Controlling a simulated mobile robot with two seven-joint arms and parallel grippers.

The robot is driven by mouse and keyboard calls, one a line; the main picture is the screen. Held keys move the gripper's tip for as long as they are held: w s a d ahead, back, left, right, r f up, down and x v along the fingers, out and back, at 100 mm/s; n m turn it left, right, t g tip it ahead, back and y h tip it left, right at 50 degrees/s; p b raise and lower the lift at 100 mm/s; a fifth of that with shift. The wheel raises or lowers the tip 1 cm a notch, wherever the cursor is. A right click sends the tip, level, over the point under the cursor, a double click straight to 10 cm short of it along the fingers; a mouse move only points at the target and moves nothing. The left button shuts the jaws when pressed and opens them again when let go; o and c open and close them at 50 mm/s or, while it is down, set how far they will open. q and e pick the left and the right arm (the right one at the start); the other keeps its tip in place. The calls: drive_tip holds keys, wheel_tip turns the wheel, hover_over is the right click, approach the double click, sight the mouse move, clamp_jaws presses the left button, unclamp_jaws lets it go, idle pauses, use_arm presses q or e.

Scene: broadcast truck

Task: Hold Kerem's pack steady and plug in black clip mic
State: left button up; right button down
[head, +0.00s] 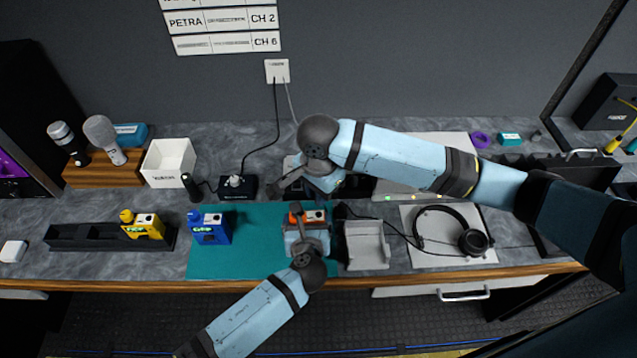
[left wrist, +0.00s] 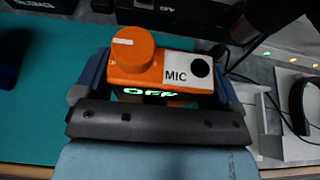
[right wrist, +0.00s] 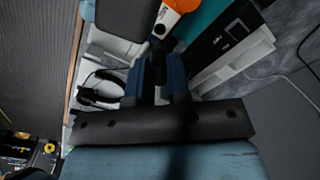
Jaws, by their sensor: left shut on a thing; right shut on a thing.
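An orange pack (left wrist: 190,70) with an orange round knob, a black hole beside the word MIC and a green OFF display is between the fingers of my left gripper (left wrist: 160,85). The name on this pack cannot be read. In the head view the pack (head: 312,215) stands upright at the right end of the teal mat (head: 262,262). My right gripper (right wrist: 157,78) is shut on a small dark piece (right wrist: 158,55), probably the black clip mic's plug, close to the orange pack (right wrist: 182,4). The MIC hole looks uncovered in the left wrist view.
A blue pack (head: 210,230) stands on the mat, and a yellow pack (head: 146,228) sits in a black rack (head: 85,238). A white holder (head: 367,246) and headphones (head: 472,242) lie right of the orange pack. A white bin (head: 168,160) and microphones stand at back left.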

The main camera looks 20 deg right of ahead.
use_arm(q)
drive_tip(key=shift+s+a+f, duration=0.1)
drive_tip(key=shift+s+f, duration=0.05)
drive_tip(key=shift+f, duration=0.2)
use_arm(e)
drive_tip(key=shift+f, duration=1.6)
drive_tip(key=shift+f, duration=1.2)
drive_tip(key=c, duration=1)
unclamp_jaws()
wheel_tip(320, 180, up, 12)
drive_tip(key=shift+r, duration=0.1)
use_arm(q)
drive_tip(key=o, duration=0.8)
drive_tip(key=shift+c, duration=0.2)
use_arm(e)
drive_tip(key=shift+d, duration=0.1)
use_arm(q)
drive_tip(key=shift+w+r, duration=0.1)
drive_tip(key=shift+w, duration=0.1)
